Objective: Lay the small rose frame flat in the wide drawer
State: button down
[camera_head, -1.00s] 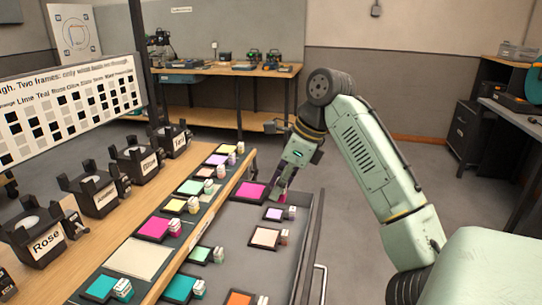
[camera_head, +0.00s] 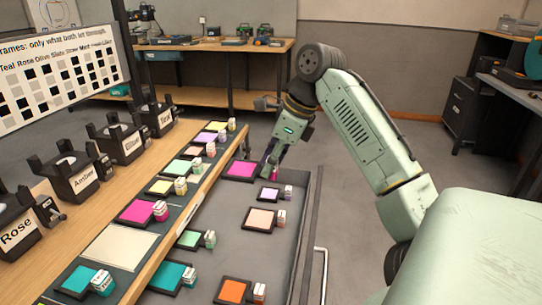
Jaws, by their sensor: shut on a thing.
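A small magenta frame with a dark border, likely the rose one (camera_head: 241,170), is at the far end of the open wide drawer (camera_head: 222,243). It looks level; I cannot tell whether it rests on the drawer floor or hangs just above it. My gripper (camera_head: 270,170) points down at the frame's right side and is shut on its pink tagged end block, which the fingers partly hide. A larger magenta frame (camera_head: 143,211) lies on the rack beside the drawer.
The drawer also holds a lilac frame (camera_head: 268,194), a peach frame (camera_head: 261,218), an orange frame (camera_head: 233,290), a teal frame (camera_head: 168,276) and a green frame (camera_head: 190,238). Bare floor shows between them. The drawer's right wall (camera_head: 307,230) stands close to my gripper.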

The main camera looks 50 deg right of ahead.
jog(key=shift+f+b, duration=5.75)
jog(key=shift+f, duration=7.25)
jog(key=shift+w+p, duration=0.1)
jog(key=shift+p, duration=0.55)
jog(key=shift+f+b, duration=0.35)
jog(key=shift+f, duration=0.95)
jog(key=c, duration=1.2)
grip_release()
jog(key=shift+r, duration=0.1)
